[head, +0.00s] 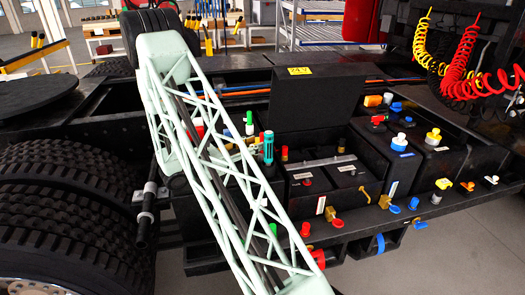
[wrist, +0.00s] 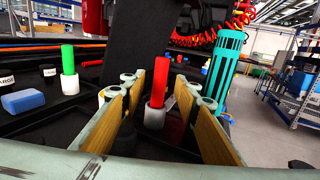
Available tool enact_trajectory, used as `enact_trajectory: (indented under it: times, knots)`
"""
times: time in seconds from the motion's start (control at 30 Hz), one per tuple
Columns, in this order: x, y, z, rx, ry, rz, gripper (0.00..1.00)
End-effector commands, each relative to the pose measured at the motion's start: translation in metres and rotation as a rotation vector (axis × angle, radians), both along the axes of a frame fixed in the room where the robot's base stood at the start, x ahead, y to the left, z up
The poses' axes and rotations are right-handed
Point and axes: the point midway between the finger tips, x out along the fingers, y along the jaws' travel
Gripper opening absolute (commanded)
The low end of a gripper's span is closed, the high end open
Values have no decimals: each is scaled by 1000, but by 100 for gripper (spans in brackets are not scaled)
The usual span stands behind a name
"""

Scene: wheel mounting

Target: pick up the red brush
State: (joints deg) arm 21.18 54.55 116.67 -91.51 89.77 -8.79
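The red brush (wrist: 161,82) stands upright in the middle of the wrist view, with a white lower part (wrist: 154,116). My gripper (wrist: 158,88) is open, its two tan-padded fingers on either side of the red brush. A gap shows between the brush and each pad, and the brush appears further away, beyond or level with the fingertips; I cannot tell exactly. I cannot tell for sure which red item there is the brush.
In the wrist view, a green brush (wrist: 68,62) with a white base and a blue block (wrist: 23,102) stand left, and a teal cylinder (wrist: 221,65) stands close by the right finger. In the head view, a black upright panel (head: 318,100) rises behind the boxes; large tyres (head: 60,215) are left.

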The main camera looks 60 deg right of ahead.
Motion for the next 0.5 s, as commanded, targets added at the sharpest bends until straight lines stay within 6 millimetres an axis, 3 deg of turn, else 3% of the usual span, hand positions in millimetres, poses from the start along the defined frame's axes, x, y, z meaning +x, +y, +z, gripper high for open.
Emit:
enact_trajectory:
  times: [0.5]
  knots:
    - [-15, -40, 3, 0, 0, -1, 29]
